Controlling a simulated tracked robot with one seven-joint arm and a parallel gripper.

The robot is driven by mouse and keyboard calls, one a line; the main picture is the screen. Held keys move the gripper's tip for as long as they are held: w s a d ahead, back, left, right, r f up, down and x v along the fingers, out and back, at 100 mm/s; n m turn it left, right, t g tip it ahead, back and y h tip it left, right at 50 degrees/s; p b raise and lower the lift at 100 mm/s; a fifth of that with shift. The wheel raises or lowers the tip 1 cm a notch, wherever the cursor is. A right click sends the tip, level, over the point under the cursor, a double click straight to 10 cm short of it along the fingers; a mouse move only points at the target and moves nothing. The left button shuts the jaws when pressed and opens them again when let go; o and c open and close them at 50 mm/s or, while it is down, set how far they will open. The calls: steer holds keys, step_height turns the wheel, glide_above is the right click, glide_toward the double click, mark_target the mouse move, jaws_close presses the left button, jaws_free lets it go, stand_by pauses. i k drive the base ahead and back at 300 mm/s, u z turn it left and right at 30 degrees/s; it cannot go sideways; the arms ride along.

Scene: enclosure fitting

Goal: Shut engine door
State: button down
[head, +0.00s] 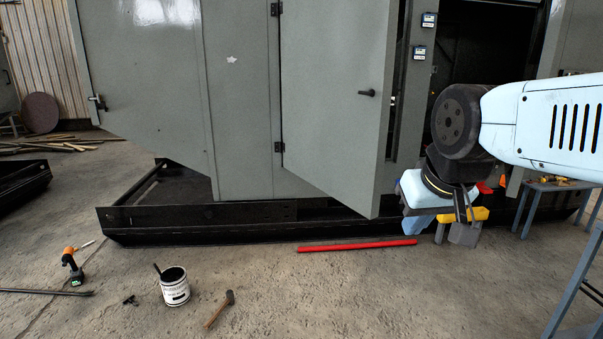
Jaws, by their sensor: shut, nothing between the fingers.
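A tall grey door (335,85), which I take to be the engine door, stands ajar on the grey enclosure (240,110). It has hinges along its left side and a dark handle (367,93) near its right edge. Its free right edge swings out toward me, leaving a gap to the frame. My gripper (455,230) hangs low to the right of this edge, in front of the dark opening. It is shut and empty and appears apart from the door. My wrist partly hides the opening, and the fingertips are hard to make out.
Another grey panel with a handle (97,103) is at far left. A red bar (357,246) lies on the floor below the door. A paint can (174,286), hammer (219,309) and drill (72,267) lie in front. A blue-grey table (555,186) stands right.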

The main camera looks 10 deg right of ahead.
mark_target(334, 137)
steer(key=u, duration=0.2)
steer(key=i, duration=1.75)
steer(key=u, duration=0.25)
